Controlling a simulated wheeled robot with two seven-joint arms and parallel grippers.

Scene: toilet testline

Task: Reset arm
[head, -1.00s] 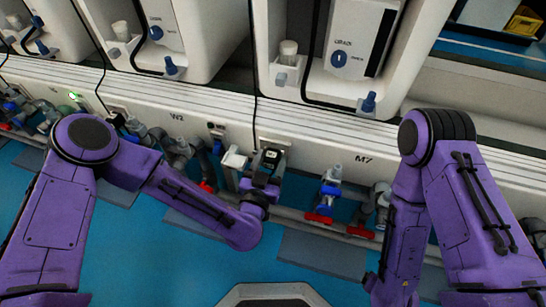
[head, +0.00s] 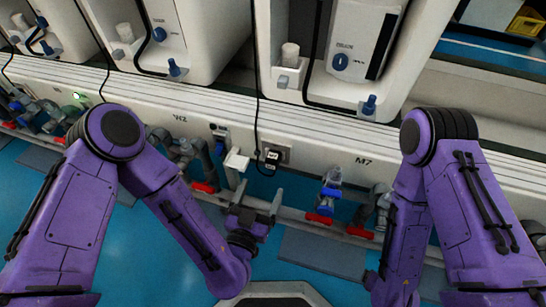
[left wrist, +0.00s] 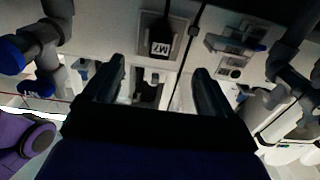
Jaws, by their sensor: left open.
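My left gripper (head: 259,197) is open, with its two fingers apart and nothing between them in the head view.
Pipes with a blue-and-red valve (head: 325,200) run along the wall below the panel. White toilet test units (head: 345,60) stand above. A white box fitting (head: 237,160) is left of the plug. The blue floor (head: 150,250) is clear.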

